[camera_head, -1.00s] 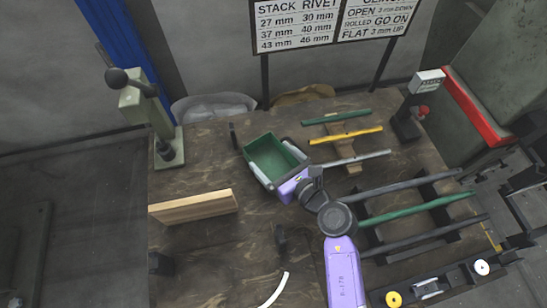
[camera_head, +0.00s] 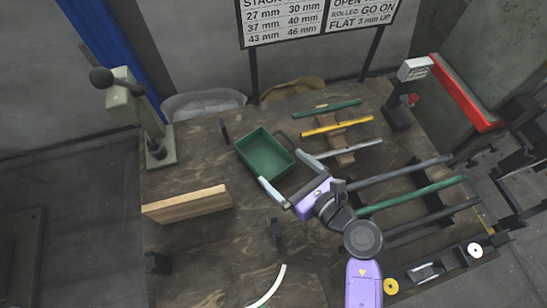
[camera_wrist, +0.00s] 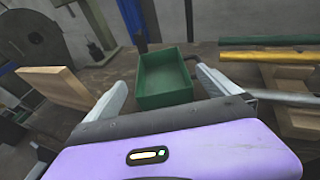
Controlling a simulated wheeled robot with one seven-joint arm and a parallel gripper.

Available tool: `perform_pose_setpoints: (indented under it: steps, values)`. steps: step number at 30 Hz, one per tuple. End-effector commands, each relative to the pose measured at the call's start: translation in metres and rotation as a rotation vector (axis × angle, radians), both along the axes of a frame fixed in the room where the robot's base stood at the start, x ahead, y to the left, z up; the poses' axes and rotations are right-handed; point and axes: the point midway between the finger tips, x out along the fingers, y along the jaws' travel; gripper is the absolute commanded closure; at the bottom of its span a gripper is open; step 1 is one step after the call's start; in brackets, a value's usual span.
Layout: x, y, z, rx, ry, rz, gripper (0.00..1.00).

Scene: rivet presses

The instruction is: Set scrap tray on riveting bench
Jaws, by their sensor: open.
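The green scrap tray (camera_head: 263,170) is an open box sitting upright on the dark brown riveting bench (camera_head: 190,248), left of the bar rack. It also shows in the wrist view (camera_wrist: 166,98), ahead of my gripper. My purple gripper (camera_head: 288,174) is open, with its two pale fingers spread apart and nothing held between them. The fingers point toward the tray, just in front of its near side. From these views I cannot tell if a fingertip touches it.
A wooden block (camera_head: 187,204) lies left of the tray. A green lever press (camera_head: 152,130) stands at the back left. Green, yellow and grey rods (camera_head: 337,126) lie on a wooden rest at right.

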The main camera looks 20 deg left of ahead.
Motion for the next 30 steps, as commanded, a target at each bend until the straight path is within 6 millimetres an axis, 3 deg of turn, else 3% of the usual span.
perform_pose_setpoints:
  steps: [3,9,30]
  values:
    - [-0.009,-0.015,0.004,0.000,0.000,-0.002,0.00]
    - [-0.016,-0.027,0.010,0.001,-0.001,0.000,0.00]
    - [-0.017,-0.029,0.010,0.012,0.019,-0.008,0.00]
